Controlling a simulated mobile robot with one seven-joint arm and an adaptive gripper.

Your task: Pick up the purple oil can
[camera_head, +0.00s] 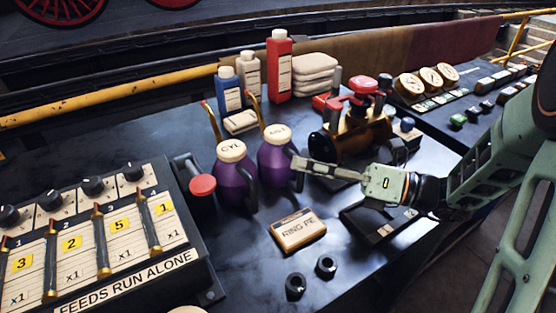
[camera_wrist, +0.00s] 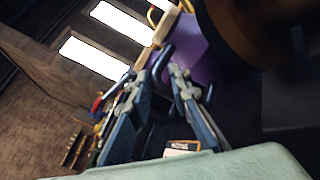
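Two purple oil cans with cream lids and dark handles stand upright on the dark bench in the head view. The left can (camera_head: 232,180) has a lid reading "CYL". The right can (camera_head: 275,165) has a lid whose lettering is hard to read. My gripper (camera_head: 298,163) reaches in from the right, its fingertips at the right can's handle side. In the wrist view, my gripper (camera_wrist: 166,72) has its fingers apart, and a purple can body (camera_wrist: 187,50) shows just beyond the tips. I cannot tell whether the fingers touch the handle.
A brass device with red handwheel (camera_head: 358,130) stands behind my gripper. A "RING PE" box (camera_head: 298,231) and two dark nuts (camera_head: 326,266) lie in front. A feeds panel (camera_head: 110,235) and red knob (camera_head: 202,185) are left. Bottles, including a red one (camera_head: 279,70), stand behind.

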